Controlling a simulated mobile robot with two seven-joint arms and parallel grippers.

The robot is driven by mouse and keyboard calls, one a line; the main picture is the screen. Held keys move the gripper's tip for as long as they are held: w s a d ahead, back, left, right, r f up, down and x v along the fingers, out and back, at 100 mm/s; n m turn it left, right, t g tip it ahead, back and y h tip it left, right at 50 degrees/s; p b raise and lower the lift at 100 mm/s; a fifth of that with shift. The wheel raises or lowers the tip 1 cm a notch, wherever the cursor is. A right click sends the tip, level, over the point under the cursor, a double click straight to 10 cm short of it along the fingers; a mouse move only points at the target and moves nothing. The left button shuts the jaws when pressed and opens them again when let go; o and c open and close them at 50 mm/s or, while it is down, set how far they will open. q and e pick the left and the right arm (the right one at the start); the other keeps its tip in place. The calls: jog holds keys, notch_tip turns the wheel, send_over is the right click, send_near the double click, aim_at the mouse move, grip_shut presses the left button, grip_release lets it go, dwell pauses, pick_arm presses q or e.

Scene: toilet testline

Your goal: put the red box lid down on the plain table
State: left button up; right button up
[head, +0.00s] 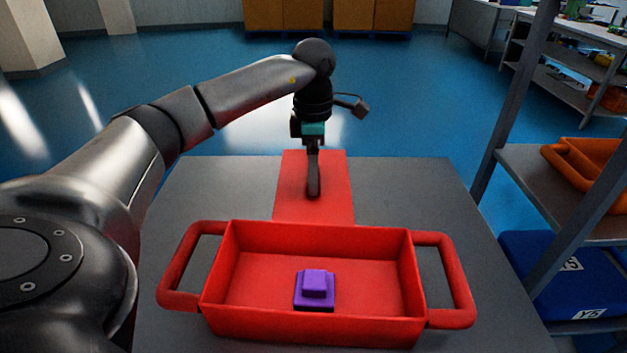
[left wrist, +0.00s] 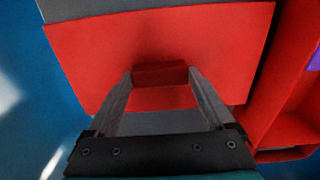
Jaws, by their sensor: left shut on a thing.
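The red box lid (head: 335,185) is a flat red plate at the back of the grey table (head: 420,190), behind the box. My left gripper (head: 313,194) points down and is shut on the lid's small raised handle. In the left wrist view, both fingers of my left gripper (left wrist: 160,78) press on the handle in the middle of the lid (left wrist: 215,45). I cannot tell whether the lid touches the table or is slightly above it. My right gripper is not in view.
An open red box (head: 230,283) with two side handles stands at the front of the table, holding a purple block (head: 317,285). Bare table lies left and right of the lid. A shelf (head: 520,185) with an orange tray (head: 585,165) and blue bin (head: 545,270) stands at right.

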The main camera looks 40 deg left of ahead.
pick_arm(q)
jog(key=shift+f, duration=1)
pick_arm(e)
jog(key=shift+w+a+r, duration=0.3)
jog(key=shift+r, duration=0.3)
pick_arm(q)
jog(key=shift+f, duration=0.1)
jog(key=o, duration=1.2)
jog(key=shift+c, duration=0.2)
jog(key=shift+r, duration=0.45)
notch_tip(320, 180, up, 10)
jog(key=p, duration=0.3)
jog(key=shift+p, duration=0.3)
jog(key=shift+r, duration=0.7)
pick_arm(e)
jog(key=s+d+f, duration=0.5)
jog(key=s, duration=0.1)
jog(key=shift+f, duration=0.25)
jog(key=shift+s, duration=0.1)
